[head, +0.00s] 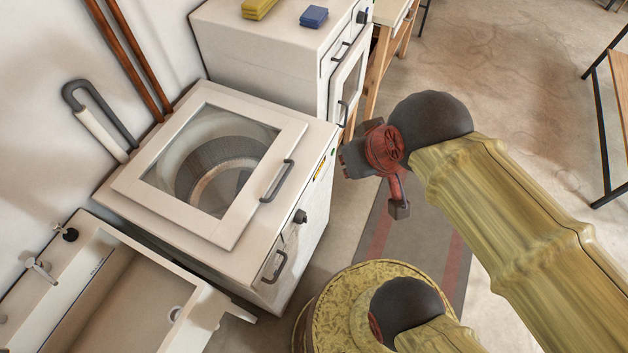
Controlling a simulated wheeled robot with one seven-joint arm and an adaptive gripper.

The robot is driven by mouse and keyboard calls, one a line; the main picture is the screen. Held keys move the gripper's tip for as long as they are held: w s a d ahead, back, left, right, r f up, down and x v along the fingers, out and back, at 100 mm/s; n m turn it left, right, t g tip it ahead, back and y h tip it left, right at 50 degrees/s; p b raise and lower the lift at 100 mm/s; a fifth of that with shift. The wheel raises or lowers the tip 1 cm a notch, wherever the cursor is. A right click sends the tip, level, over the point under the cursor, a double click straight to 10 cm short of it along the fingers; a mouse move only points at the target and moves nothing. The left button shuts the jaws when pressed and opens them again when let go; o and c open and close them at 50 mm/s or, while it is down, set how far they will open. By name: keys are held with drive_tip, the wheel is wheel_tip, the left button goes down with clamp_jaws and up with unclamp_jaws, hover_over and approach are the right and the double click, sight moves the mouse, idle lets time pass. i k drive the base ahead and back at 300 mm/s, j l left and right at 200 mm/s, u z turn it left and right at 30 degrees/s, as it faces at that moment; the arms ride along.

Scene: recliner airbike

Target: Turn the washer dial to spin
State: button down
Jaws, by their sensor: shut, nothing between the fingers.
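The white washer (262,252) stands at the left centre in the head view, with its windowed lid (237,230) closed over the drum. A small dark dial (300,216) sits on its front face, below a strip of small green and yellow marks. Which setting the dial points to is too small to tell. My gripper (352,158), dark with a red wrist, is shut and empty. In the picture it is to the upper right of the dial, apart from it, in front of the washer.
A white sink (205,318) adjoins the washer at lower left. Behind the washer stands a white appliance (255,38) with yellow (258,8) and blue (313,17) folded cloths on top. A grey mat with red stripes (378,235) lies on the floor. A bench (620,90) stands at far right.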

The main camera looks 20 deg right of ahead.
sight(300, 217)
drive_tip(key=k+j+z, duration=0.25)
drive_tip(key=z, duration=0.15)
drive_tip(key=k+j+z, duration=0.3)
drive_tip(key=z, duration=0.15)
